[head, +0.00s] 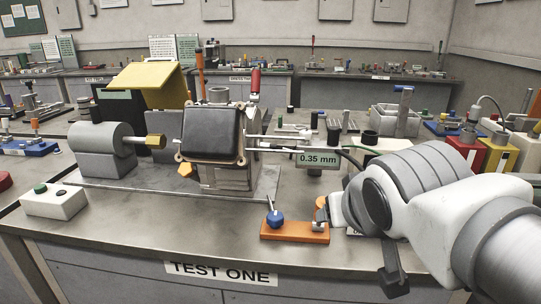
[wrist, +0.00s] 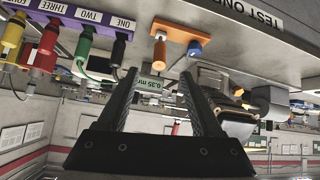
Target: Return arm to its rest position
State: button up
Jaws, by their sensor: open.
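My arm reaches in from the right of the head view, over the front right of the bench, and hides part of the bench. My gripper (wrist: 158,76) shows in the wrist view with its two dark fingers apart and nothing between them. The picture there is upside down. The fingers point towards the bench front with the orange block (wrist: 180,32) beyond the tips.
A purple block (wrist: 85,38) with coloured plugs shows in the wrist view. The front left bench top is mostly clear.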

jog(key=s+f+g+y+p, duration=0.1)
jog(key=s+f+g+p, duration=0.3)
jog(key=s, duration=0.5)
notch_tip(320, 180, up, 15)
jog(key=p, duration=1.4)
jog(key=shift+w+f, duration=0.15)
jog(key=shift+w, duration=0.2)
